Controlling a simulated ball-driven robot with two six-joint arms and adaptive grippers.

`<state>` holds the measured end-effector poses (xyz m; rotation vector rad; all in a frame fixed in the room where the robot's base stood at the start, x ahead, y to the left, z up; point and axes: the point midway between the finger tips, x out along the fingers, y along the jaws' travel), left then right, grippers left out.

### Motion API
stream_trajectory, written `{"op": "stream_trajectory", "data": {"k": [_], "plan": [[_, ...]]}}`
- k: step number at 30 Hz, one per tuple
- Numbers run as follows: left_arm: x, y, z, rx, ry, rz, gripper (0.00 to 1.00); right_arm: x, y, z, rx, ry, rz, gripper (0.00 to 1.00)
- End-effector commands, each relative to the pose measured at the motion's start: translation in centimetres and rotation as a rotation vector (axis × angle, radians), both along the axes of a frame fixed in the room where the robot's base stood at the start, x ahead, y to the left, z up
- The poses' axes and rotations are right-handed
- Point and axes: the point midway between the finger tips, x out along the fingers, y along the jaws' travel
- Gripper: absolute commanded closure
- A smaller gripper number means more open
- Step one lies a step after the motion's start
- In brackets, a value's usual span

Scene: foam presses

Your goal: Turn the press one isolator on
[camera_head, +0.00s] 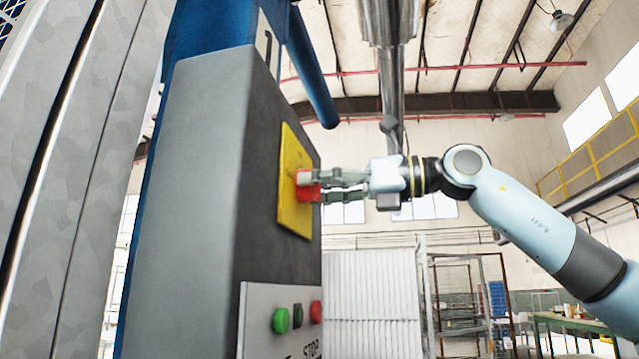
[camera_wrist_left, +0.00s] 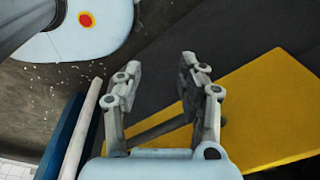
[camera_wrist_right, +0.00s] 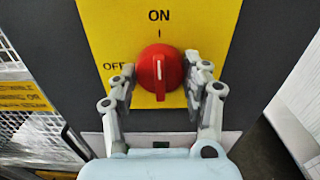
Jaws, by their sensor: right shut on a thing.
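The isolator is a red rotary knob (camera_head: 307,187) on a yellow plate (camera_head: 294,215) fixed to the side of a grey press cabinet (camera_head: 200,200). In the right wrist view the knob (camera_wrist_right: 158,72) has a white mark pointing up at the ON label, with OFF at its left. My right gripper (camera_head: 322,187) is shut on the knob, one finger on each side, also seen in the right wrist view (camera_wrist_right: 160,95). My left gripper (camera_wrist_left: 158,85) shows only in its wrist view, open and empty above a dark floor.
Below the plate a panel carries a green button (camera_head: 281,320) and a red button (camera_head: 316,312) with a STOP label. A white mesh guard (camera_wrist_right: 35,115) stands at the left in the right wrist view. A table (camera_head: 575,325) stands far back right.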

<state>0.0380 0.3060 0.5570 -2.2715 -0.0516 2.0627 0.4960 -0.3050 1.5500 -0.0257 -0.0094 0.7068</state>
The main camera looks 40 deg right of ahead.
Motion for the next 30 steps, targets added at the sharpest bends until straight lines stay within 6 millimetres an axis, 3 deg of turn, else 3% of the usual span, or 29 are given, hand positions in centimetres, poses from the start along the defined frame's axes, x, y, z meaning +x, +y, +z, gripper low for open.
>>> {"op": "stream_trajectory", "data": {"k": [18, 19, 24, 30], "plan": [[-0.02, -0.01, 0.05, 0.0, 0.0, 0.0, 0.6, 0.0, 0.01, -0.1, 0.032, 0.03, 0.0, 0.84], [-0.02, -0.01, 0.05, 0.0, 0.0, 0.0, 0.6, 0.0, 0.01, -0.09, 0.032, 0.03, 0.0, 0.51], [-0.03, -0.02, 0.06, 0.0, 0.0, 0.0, 0.6, 0.0, 0.01, -0.06, 0.032, 0.029, 0.0, 0.28], [-0.03, -0.02, 0.06, 0.0, 0.0, 0.0, 0.6, -0.01, 0.01, -0.02, 0.032, 0.027, 0.0, 0.28]]}}
